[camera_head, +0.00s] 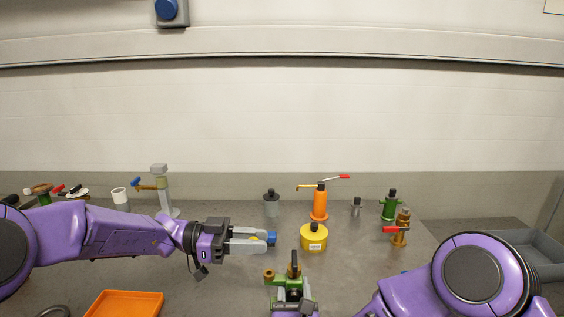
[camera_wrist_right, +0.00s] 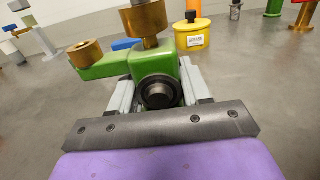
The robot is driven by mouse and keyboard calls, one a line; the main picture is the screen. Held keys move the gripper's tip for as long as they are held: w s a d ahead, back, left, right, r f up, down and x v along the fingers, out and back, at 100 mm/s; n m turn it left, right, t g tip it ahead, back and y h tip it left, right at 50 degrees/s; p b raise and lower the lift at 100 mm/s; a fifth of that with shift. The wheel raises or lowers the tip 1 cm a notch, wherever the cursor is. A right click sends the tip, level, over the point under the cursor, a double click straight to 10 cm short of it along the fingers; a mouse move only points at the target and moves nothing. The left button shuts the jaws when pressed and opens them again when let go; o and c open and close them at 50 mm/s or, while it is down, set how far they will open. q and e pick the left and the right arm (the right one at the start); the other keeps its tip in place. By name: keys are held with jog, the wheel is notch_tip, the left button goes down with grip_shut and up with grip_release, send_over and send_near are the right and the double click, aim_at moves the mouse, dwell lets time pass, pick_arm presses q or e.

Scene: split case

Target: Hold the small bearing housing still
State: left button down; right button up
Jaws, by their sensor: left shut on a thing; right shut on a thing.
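A green piece with a dark round ring on its near end, which looks like the small bearing housing (camera_wrist_right: 152,66), sits between the fingers of my right gripper (camera_wrist_right: 155,90). It has brass cylinders on top and on a side arm. In the head view the green piece (camera_head: 289,282) is at bottom centre, with my right gripper (camera_head: 292,296) shut on it. Whether it touches the table cannot be told. My left gripper (camera_head: 268,240) is shut on a small blue part (camera_head: 272,239), left of and beyond the green piece. The blue part also shows behind it in the right wrist view (camera_wrist_right: 125,44).
A yellow canister (camera_head: 314,240) stands just beyond the green piece. An orange bottle-shaped piece (camera_head: 320,202), a grey one (camera_head: 272,205) and a brass one (camera_head: 401,230) stand farther back. An orange tray (camera_head: 125,304) is front left, a grey bin (camera_head: 530,250) far right.

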jog(key=shift+f, duration=0.1)
pick_arm(q)
jog(key=a+r, duration=0.1)
jog(key=a, duration=0.1)
jog(key=a+r, duration=0.1)
jog(key=a, duration=0.1)
jog(key=shift+r, duration=0.4)
pick_arm(e)
jog(key=shift+r, duration=0.25)
jog(key=shift+w+r, duration=0.15)
jog(key=shift+r, duration=0.15)
pick_arm(q)
jog(key=shift+r+p, duration=0.25)
jog(key=shift+p, duration=0.05)
pick_arm(e)
jog(key=shift+r, duration=0.15)
pick_arm(q)
jog(key=shift+w+f, duration=0.1)
pick_arm(e)
jog(key=shift+r, duration=0.1)
